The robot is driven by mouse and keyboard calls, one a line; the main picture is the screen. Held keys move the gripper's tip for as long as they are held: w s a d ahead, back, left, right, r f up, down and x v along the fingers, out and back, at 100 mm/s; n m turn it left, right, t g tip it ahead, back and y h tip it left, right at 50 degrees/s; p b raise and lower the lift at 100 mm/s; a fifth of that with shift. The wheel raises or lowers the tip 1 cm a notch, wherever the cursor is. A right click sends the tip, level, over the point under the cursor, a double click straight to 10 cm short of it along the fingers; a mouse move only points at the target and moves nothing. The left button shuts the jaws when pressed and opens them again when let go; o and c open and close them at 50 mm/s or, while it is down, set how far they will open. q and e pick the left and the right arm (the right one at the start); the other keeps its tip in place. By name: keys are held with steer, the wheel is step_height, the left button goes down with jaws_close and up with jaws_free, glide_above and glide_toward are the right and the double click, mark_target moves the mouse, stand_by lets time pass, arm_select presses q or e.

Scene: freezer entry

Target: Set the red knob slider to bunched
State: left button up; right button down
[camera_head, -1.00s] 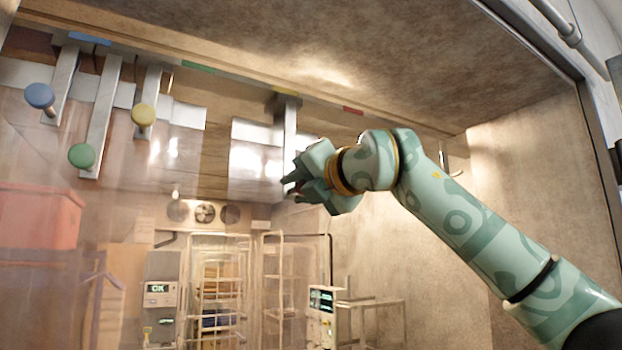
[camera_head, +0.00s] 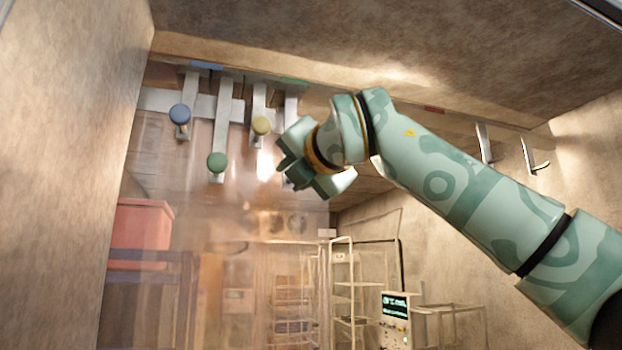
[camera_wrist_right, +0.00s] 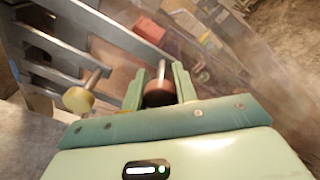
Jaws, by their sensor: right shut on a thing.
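The overhead rail carries hanging metal sliders with a blue knob (camera_head: 180,114), a green knob (camera_head: 217,161) and a yellow knob (camera_head: 261,125). My right gripper (camera_head: 284,170) is just right of the yellow knob, at the fourth slider (camera_head: 291,106). In the right wrist view, the gripper is shut on the dark red knob (camera_wrist_right: 158,94), which sits between its two fingers. The yellow knob (camera_wrist_right: 78,100) is to its left there, a short gap away. The red knob is hidden by the gripper in the head view. My left gripper is out of view.
The rail has a blue mark (camera_head: 205,66), a green mark (camera_head: 294,80) and a red mark (camera_head: 434,109). A wall (camera_head: 60,170) stands at the left. Hazy see-through curtain hangs below the sliders. Behind are a red bin (camera_head: 140,235), wire racks and a control box (camera_head: 396,318).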

steer(key=shift+s+a+r, duration=0.1)
steer(key=shift+s+a, duration=0.05)
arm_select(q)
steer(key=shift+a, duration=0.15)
arm_select(e)
steer(key=c, duration=1.2)
jaws_free()
steer(key=shift+o, duration=0.5)
steer(key=shift+a, duration=0.25)
